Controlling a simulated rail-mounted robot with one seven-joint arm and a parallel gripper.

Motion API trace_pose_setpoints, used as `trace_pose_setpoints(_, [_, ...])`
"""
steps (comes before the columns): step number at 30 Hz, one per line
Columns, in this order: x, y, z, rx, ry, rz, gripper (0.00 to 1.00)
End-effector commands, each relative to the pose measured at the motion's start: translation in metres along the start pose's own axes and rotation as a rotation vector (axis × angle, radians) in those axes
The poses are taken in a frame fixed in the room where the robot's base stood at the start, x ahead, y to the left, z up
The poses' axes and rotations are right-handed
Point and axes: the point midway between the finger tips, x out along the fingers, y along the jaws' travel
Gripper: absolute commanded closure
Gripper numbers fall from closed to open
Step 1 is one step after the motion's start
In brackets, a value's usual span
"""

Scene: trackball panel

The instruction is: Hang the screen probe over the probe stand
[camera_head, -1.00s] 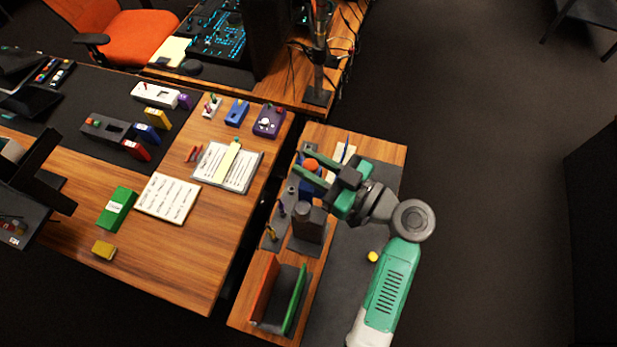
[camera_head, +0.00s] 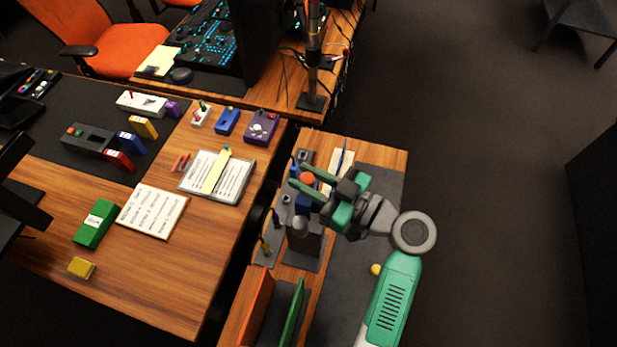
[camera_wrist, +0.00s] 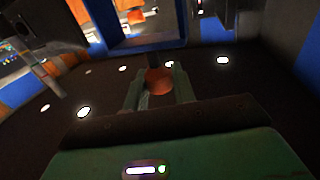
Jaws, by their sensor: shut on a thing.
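My gripper (camera_head: 303,178) reaches in from the right over the side table. Its two green fingers, also in the wrist view (camera_wrist: 158,90), are shut on an orange ball (camera_wrist: 158,80). A blue open frame (camera_wrist: 150,45) shows just beyond the ball. I take ball and frame to be the screen probe, whose blue part (camera_head: 303,203) shows under the fingers in the head view. A dark upright block with a grey rounded top (camera_head: 303,240), nearer the camera on the side table, may be the probe stand; I cannot be sure. The fingers hide part of the probe.
Small posts (camera_head: 265,246) stand along the side table's left edge. An orange and green upright holder (camera_head: 292,312) stands at its front. A yellow knob (camera_head: 376,269) lies by my arm. The main desk (camera_head: 165,265), left across a gap, holds papers and small boxes.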

Motion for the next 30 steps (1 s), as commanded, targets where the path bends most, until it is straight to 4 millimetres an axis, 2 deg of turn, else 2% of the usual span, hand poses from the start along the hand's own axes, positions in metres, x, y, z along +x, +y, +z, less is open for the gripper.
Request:
trace_pose_setpoints(1, [0.000, 0.000, 0.009, -0.001, 0.001, 0.000, 1.00])
trace_pose_setpoints(8, [0.000, 0.000, 0.028, -0.001, 0.001, -0.001, 1.00])
trace_pose_setpoints(12, [-0.002, -0.010, 0.036, -0.001, 0.001, -0.001, 1.00])
trace_pose_setpoints(30, [-0.003, -0.010, 0.087, -0.001, 0.001, -0.001, 1.00])
